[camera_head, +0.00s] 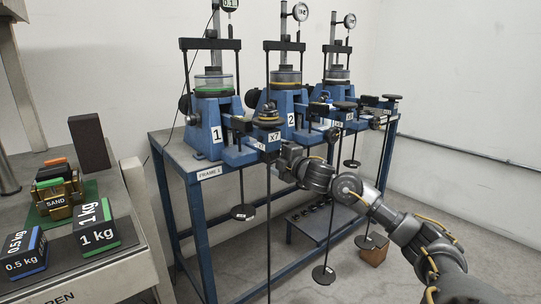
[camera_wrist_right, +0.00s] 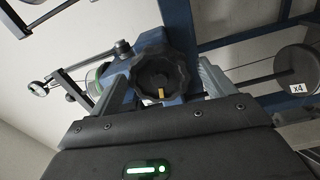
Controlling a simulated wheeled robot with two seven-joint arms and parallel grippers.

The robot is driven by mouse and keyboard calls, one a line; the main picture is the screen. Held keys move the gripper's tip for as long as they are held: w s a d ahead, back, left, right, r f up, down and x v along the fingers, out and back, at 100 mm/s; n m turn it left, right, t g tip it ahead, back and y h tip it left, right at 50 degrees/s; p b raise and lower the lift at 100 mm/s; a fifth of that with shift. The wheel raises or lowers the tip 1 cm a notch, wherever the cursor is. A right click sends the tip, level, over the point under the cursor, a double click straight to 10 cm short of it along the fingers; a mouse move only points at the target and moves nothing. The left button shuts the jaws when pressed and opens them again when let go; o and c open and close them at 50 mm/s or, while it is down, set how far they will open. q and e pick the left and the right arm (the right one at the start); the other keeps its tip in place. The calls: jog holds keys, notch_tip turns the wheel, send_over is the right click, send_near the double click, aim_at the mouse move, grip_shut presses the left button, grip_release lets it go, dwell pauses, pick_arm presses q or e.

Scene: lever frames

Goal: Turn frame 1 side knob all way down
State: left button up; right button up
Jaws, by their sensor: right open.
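Frame 1 (camera_head: 216,134) is the blue lever frame at the left of the bench, with a green-ringed cell on top. A dark round knob (camera_head: 185,104) shows at its left side. My right arm comes in from the right in the head view, its gripper (camera_head: 284,162) low in front of the frames, fingers mostly hidden. In the right wrist view a black lobed knob (camera_wrist_right: 162,72) with a yellow mark lies between the open fingers (camera_wrist_right: 165,85). The fingers flank it; contact cannot be told. Which frame this knob belongs to is unclear. My left gripper is not in view.
Frame 2 (camera_head: 291,120) and a third frame stand to the right on the blue bench (camera_head: 195,190). Hanging rods with discs (camera_head: 323,274) are close to my right arm. An x4 weight (camera_wrist_right: 297,75) is at the right of the wrist view. A side table holds kg blocks (camera_head: 96,232).

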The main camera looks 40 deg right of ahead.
jog(key=shift+s+b, duration=0.4)
jog(key=shift+s, duration=1.8)
jog(key=shift+a, duration=0.1)
